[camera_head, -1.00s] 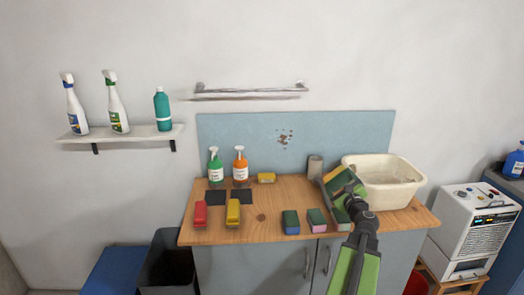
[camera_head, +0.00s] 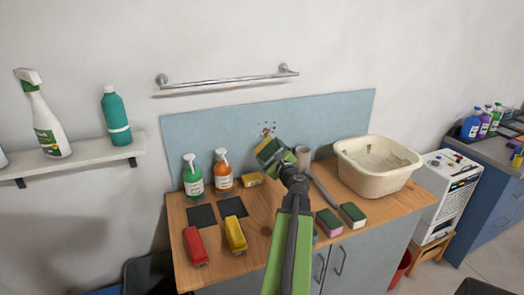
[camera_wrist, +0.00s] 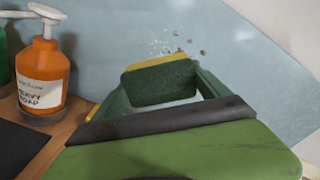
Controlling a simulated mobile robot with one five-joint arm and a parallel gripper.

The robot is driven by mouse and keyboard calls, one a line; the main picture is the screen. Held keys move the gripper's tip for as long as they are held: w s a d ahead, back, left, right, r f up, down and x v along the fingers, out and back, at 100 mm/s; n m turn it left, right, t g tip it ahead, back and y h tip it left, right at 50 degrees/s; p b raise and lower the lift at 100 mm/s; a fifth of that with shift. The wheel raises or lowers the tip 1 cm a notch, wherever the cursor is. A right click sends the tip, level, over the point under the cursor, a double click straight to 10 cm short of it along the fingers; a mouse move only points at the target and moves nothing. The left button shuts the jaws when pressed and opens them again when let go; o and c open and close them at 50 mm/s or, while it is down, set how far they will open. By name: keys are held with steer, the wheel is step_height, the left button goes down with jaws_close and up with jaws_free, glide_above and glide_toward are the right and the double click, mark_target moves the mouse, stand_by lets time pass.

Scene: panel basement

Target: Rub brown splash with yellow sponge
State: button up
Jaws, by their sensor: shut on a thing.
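The brown splash (camera_head: 266,130) is a cluster of small spots on the light-blue wall panel (camera_head: 335,118). Part of it shows in the wrist view as brown and pale spots (camera_wrist: 190,50) just beyond the sponge. My gripper (camera_head: 277,156) is shut on the yellow sponge (camera_head: 263,147), which has a dark green scouring side. In the wrist view the sponge (camera_wrist: 163,82) sits between the fingers, green side towards me and yellow edge towards the panel. It is just below the splash in the picture and may hide part of it. I cannot tell whether it touches the panel.
Green and orange pump bottles (camera_head: 222,170) stand left of my gripper, with a yellow block (camera_head: 252,180) beside them. A cream basin (camera_head: 375,170) and grey cylinder (camera_head: 303,153) are to the right. Blocks and dark pads lie on the wooden worktop (camera_head: 210,255). A metal rail (camera_head: 225,82) is above.

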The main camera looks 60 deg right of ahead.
steer(key=shift+x, duration=3)
steer(key=shift+x, duration=0.9)
